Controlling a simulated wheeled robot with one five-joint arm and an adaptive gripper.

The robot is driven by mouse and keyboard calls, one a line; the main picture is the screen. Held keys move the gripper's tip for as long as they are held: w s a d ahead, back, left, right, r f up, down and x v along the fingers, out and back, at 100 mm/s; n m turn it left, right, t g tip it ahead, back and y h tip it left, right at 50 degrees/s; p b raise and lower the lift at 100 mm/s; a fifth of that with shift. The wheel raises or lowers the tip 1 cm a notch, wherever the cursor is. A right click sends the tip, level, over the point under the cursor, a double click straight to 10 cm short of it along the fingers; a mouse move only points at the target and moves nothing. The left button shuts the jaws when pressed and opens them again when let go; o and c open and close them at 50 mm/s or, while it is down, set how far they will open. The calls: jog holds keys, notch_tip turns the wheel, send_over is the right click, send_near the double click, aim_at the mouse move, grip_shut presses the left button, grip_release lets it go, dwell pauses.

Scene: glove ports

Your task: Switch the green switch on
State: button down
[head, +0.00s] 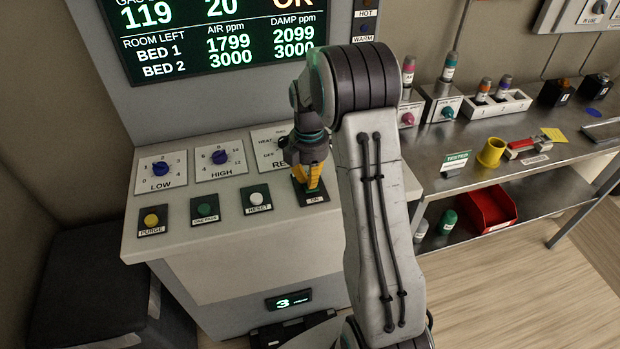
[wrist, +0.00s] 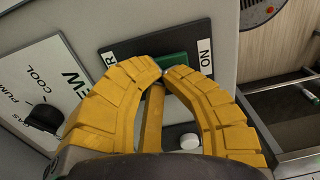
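The green switch (wrist: 176,60) is a green rocker on a dark plate in the wrist view. The plate has an "ON" label at its right end and a partly hidden label at its left end. My gripper (wrist: 163,70) has yellow fingers with their tips drawn together, and nothing shows held between them. The tips lie over the near edge of the rocker; I cannot tell whether they touch it. In the head view my gripper (head: 308,184) points down at the plate, on the console's right side, and mostly hides the switch. Which way the rocker is tilted is unclear.
The console top also carries a yellow button (head: 151,219), a green button (head: 204,209), a white button (head: 256,199) and blue dials (head: 161,168). A display (head: 220,38) stands behind. A steel bench (head: 455,180) with a yellow cup (head: 491,152) and a red bin (head: 487,210) is to the right.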

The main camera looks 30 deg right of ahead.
jog(key=shift+r, duration=0.1)
notch_tip(320, 180, up, 14)
jog(key=p, duration=0.2)
jog(key=shift+w, duration=0.4)
jog(key=c, duration=1.9)
grip_release()
jog(key=shift+c, duration=0.2)
grip_shut()
notch_tip(320, 180, down, 4)
jog(key=w+b, duration=0.2)
jog(key=b, duration=0.3)
jog(key=shift+g, duration=0.6)
jog(key=shift+s+d+r, duration=0.1)
jog(key=shift+s+r, duration=0.2)
jog(key=shift+r, duration=0.45)
jog(key=shift+s+a+r, duration=0.1)
jog(key=shift+s+r, duration=0.25)
jog(key=shift+r, duration=0.35)
jog(key=shift+s+d+r, duration=0.1)
jog(key=shift+s+r, duration=0.2)
jog(key=shift+r, duration=0.45)
